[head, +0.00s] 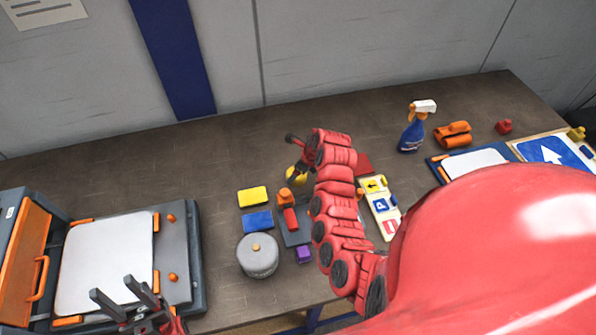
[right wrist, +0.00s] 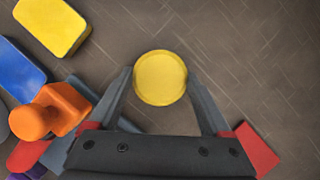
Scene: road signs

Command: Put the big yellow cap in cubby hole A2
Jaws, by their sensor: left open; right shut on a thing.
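The yellow cap (right wrist: 160,77) is a round disc with a thin rim, seen face-on in the right wrist view. My right gripper (right wrist: 160,84) is shut on it, one finger on each side. In the head view the right arm covers much of the middle of the table, and a bit of the yellow cap (head: 292,178) shows beside its wrist. My left gripper (head: 124,291) is open and empty at the lower left, over the front of the machine with the white plate. No cubby holes show in either view.
A yellow block (head: 253,197), a blue block (head: 257,221), a grey round tin (head: 258,257) and a purple block (head: 304,254) lie left of my right arm. An orange knob-shaped piece (right wrist: 50,112) is close by. A spray bottle (head: 412,133) stands right. The table's back left is clear.

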